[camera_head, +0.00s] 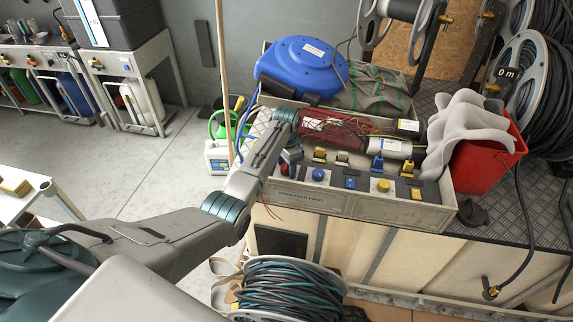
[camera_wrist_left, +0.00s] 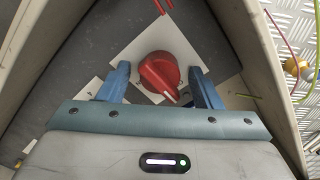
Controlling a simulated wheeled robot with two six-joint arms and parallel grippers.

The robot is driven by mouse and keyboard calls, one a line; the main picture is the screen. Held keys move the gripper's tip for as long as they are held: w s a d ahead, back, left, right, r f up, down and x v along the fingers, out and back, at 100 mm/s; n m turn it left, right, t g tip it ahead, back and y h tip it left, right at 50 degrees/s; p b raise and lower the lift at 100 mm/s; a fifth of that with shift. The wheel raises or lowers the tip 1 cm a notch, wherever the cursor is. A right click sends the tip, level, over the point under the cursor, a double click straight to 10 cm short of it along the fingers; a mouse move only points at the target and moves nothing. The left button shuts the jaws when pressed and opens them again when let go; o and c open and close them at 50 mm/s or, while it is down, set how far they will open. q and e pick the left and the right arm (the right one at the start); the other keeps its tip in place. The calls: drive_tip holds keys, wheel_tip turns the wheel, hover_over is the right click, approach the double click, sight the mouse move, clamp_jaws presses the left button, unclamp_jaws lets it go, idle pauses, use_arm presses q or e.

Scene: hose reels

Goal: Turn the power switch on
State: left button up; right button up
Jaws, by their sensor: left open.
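The power switch is a red rotary knob (camera_wrist_left: 157,74) on a white plate (camera_wrist_left: 133,50), seen in the left wrist view. Its white pointer mark faces the lower right of that view. My left gripper (camera_wrist_left: 160,84) is open, with one blue finger on each side of the knob; I cannot tell whether they touch it. In the head view my left gripper (camera_head: 291,153) points down at the left end of the grey control box (camera_head: 400,213). There the knob is mostly hidden beside the gripper. My right gripper is not in view.
Along the box front are a blue button (camera_head: 318,175), a yellow button (camera_head: 383,185) and several toggle switches. Behind them lie a red cylinder (camera_head: 335,132) and loose wires. A blue hose reel (camera_head: 300,67) and a red bucket (camera_head: 482,160) stand close by.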

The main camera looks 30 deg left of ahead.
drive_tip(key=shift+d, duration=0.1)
use_arm(q)
drive_tip(key=shift+c, duration=0.9)
drive_tip(key=c, duration=0.8)
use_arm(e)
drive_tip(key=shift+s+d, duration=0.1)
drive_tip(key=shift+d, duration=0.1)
